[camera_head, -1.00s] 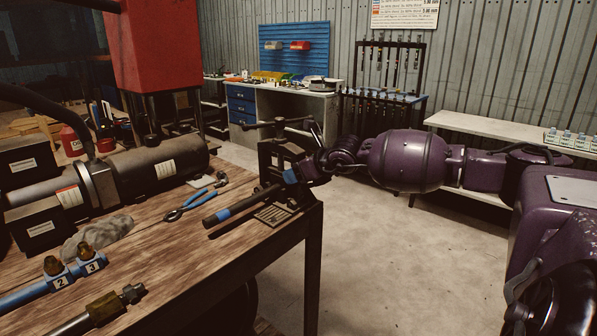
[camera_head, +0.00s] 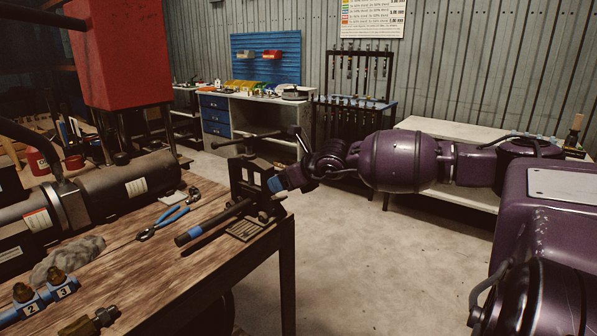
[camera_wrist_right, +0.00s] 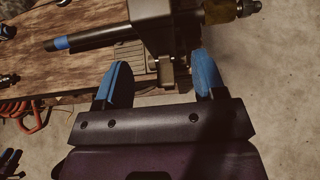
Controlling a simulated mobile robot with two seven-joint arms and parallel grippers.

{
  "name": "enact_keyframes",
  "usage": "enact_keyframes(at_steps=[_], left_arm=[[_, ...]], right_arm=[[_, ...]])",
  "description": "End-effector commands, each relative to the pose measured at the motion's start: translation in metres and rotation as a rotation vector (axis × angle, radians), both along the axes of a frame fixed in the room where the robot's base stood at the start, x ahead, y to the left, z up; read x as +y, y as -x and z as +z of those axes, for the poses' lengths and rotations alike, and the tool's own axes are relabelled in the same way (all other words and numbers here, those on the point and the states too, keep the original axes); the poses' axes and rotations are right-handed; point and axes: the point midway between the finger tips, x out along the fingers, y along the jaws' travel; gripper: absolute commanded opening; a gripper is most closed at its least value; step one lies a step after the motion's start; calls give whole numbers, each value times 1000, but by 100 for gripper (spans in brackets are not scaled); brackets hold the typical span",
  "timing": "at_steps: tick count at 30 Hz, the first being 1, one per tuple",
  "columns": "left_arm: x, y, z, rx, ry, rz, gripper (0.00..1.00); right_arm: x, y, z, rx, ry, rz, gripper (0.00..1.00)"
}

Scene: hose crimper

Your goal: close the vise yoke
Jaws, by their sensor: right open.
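The dark metal vise (camera_head: 248,180) stands at the table's right corner, with a bar handle (camera_head: 246,139) at its top. In the right wrist view its dark body (camera_wrist_right: 150,22) is at the top. I cannot tell how far its yoke is closed. A dark hose with a blue band (camera_head: 205,227) runs through or beside the vise, and shows in the wrist view too (camera_wrist_right: 92,38). My right gripper (camera_head: 277,185) is beside the vise's right side. Its blue fingers (camera_wrist_right: 163,82) are apart, with a small metal part of the vise (camera_wrist_right: 168,72) between them, not visibly gripped. My left gripper is not in view.
Blue-handled pliers (camera_head: 165,220), a grey rag (camera_head: 68,260) and blue numbered fittings (camera_head: 40,298) lie on the wooden table (camera_head: 150,275). A dark cylindrical machine (camera_head: 125,185) stands behind them. The floor (camera_head: 370,250) right of the table is clear.

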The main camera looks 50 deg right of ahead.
Motion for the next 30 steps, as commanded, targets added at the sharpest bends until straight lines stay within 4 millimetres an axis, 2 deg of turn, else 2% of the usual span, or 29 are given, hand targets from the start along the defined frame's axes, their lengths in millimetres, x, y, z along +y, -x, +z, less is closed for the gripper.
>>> enact_keyframes(at_steps=[6,12,30], left_arm=[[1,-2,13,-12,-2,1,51],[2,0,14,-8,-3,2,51],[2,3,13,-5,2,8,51]], right_arm=[[-2,20,15,-1,0,-1,64],[-3,31,20,1,0,-1,64],[-3,35,21,2,0,0,64]])
